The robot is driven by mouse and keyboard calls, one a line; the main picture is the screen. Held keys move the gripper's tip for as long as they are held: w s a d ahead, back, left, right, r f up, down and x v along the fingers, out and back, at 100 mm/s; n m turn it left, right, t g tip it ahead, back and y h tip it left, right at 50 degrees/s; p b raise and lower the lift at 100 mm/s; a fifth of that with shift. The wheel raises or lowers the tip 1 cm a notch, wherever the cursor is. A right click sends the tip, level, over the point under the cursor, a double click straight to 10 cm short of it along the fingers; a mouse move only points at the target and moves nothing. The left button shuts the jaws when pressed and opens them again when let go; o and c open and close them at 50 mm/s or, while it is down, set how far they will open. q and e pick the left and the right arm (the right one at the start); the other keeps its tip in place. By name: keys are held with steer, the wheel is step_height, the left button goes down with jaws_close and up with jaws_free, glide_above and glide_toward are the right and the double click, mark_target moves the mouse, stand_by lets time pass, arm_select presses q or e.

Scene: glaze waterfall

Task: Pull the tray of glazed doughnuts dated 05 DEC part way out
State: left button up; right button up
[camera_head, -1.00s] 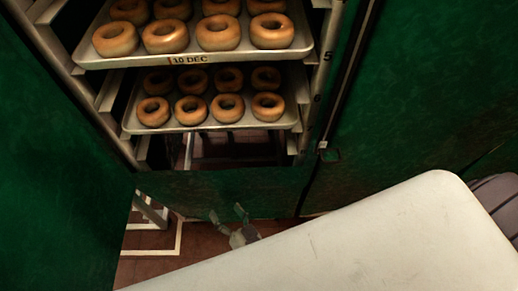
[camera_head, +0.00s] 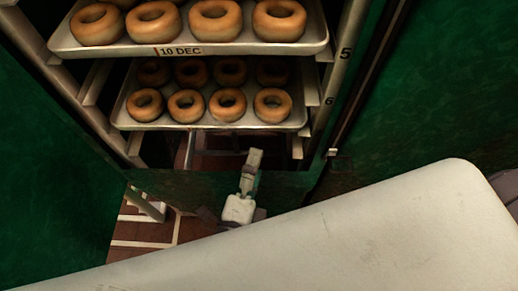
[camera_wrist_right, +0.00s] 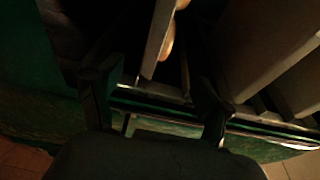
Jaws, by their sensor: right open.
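An upper tray of glazed doughnuts (camera_head: 118,44) in the rack bears a "10 DEC" label on its front edge. Below it is another tray of doughnuts (camera_head: 203,126), with no readable date on its front. I see no 05 DEC label. My right gripper (camera_head: 250,168) is open and empty, fingers pointing up, in front of and below the lower tray, apart from it. In the right wrist view, the open fingers (camera_wrist_right: 152,88) stand wide apart, with a pale tray edge (camera_wrist_right: 158,36) and doughnuts beyond; the picture is dark. My left gripper is not in view.
Green cabinet walls (camera_head: 430,80) flank the rack, with a low green sill (camera_head: 160,183) below its opening. The right post (camera_head: 340,65) carries numbers 5 and 6. A pale, scuffed, round-cornered surface (camera_head: 400,225) fills the foreground. Tiled floor (camera_head: 160,232) shows below.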

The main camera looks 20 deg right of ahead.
mark_target(269, 121)
steer(key=p+x, duration=0.1)
steer(key=x, duration=1.1)
steer(key=shift+w+d+r+p, duration=0.1)
steer(key=shift+w+p, duration=0.25)
steer(key=shift+p, duration=0.05)
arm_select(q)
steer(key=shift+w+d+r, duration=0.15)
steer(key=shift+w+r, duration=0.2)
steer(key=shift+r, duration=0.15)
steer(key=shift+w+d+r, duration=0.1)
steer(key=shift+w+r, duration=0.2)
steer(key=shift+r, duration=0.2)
arm_select(e)
steer(key=shift+w+d, duration=0.3)
steer(key=shift+w, duration=0.1)
steer(key=shift+c, duration=0.3)
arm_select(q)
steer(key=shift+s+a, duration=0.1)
arm_select(e)
jaws_close()
